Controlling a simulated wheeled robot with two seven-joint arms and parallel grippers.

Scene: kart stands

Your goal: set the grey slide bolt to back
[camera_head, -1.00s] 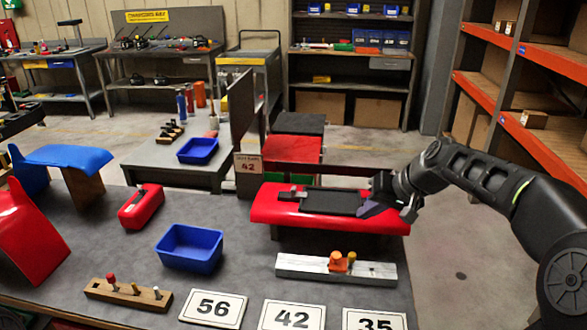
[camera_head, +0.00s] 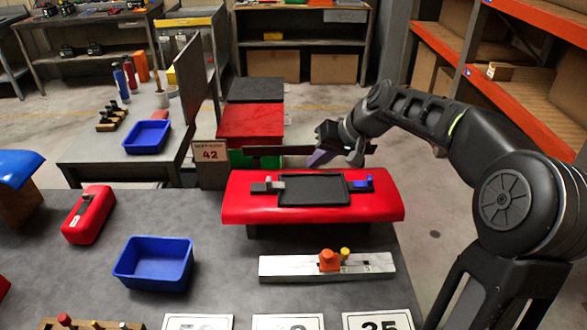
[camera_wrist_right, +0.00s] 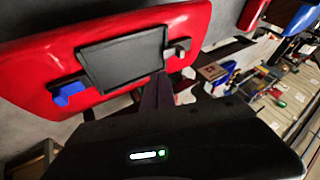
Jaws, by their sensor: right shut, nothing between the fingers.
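The grey slide bolt (camera_head: 276,187) sits at the left end of the black panel (camera_head: 313,189) on the red kart body (camera_head: 240,205). The grey bolt also shows in the right wrist view (camera_wrist_right: 180,48), right of the panel. A blue slide bolt (camera_head: 362,183) is at the panel's other end, and in the wrist view it is at left (camera_wrist_right: 68,93). My right gripper (camera_head: 318,157) is shut and empty, behind and above the panel, apart from both bolts. Its purple fingers (camera_wrist_right: 157,95) show in the wrist view. My left gripper is out of view.
A silver bar (camera_head: 290,268) with an orange knob (camera_head: 328,260) lies in front of the kart body. A blue bin (camera_head: 153,262) and a red box (camera_head: 88,214) stand to the left. A 42 sign (camera_head: 210,152) stands behind left.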

